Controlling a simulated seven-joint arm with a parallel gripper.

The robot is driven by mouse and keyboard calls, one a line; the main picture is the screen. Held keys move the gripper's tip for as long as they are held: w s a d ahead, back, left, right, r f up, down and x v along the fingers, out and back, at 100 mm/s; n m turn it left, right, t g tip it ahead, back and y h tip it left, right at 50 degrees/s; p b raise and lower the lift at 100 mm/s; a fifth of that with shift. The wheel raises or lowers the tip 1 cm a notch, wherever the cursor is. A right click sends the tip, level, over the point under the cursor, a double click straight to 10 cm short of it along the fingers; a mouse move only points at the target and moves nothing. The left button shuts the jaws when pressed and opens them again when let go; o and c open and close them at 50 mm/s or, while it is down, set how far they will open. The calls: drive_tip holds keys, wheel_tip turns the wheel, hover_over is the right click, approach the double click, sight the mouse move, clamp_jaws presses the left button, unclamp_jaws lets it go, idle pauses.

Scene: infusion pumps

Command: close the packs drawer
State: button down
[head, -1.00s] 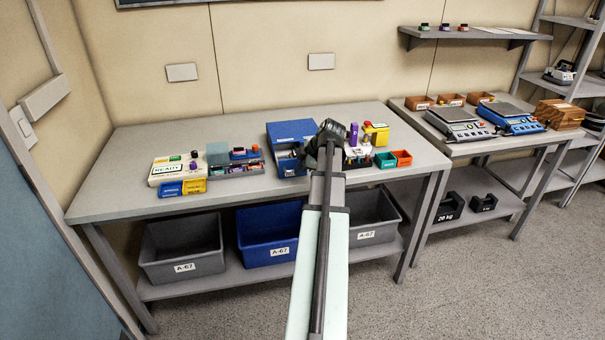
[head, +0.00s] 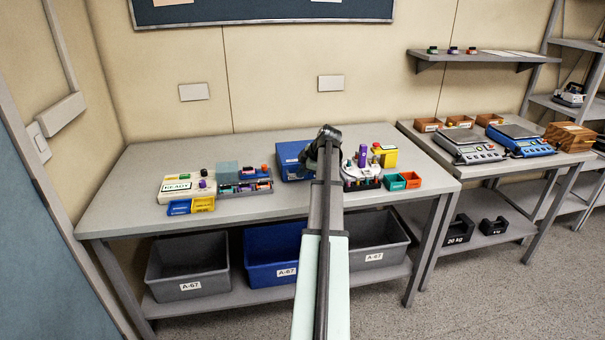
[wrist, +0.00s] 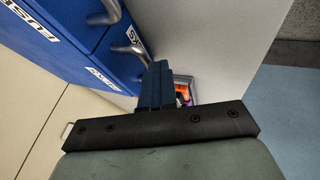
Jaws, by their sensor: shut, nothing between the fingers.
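The blue drawer cabinet (head: 291,158) stands on the bench, partly hidden behind my arm in the head view. In the wrist view the cabinet (wrist: 60,38) fills the upper left, with metal handles and white labels. A label ending in "KS" (wrist: 131,35) shows beside the nearer handle; the rest of it is hidden. That drawer front looks about level with its neighbours, but a small gap cannot be ruled out. My gripper (wrist: 158,68) is shut and empty, its fingertips close to that handle. Whether they touch is unclear. In the head view my gripper (head: 318,152) is in front of the cabinet.
A white pump with a grey tray (head: 245,187) of coloured items stands left on the bench. Another device (head: 361,172), a yellow box (head: 384,155) and teal and orange bins (head: 403,181) stand close right.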

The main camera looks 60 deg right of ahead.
drive_tip(key=shift+w+d+r, duration=0.1)
drive_tip(key=shift+w+d, duration=0.1)
drive_tip(key=shift+d, duration=0.05)
drive_tip(key=s+a, duration=0.3)
drive_tip(key=shift+s+a+r, duration=0.3)
drive_tip(key=shift+r, duration=0.1)
drive_tip(key=v, duration=0.9)
drive_tip(key=shift+r, duration=0.4)
drive_tip(key=shift+s+d, duration=0.15)
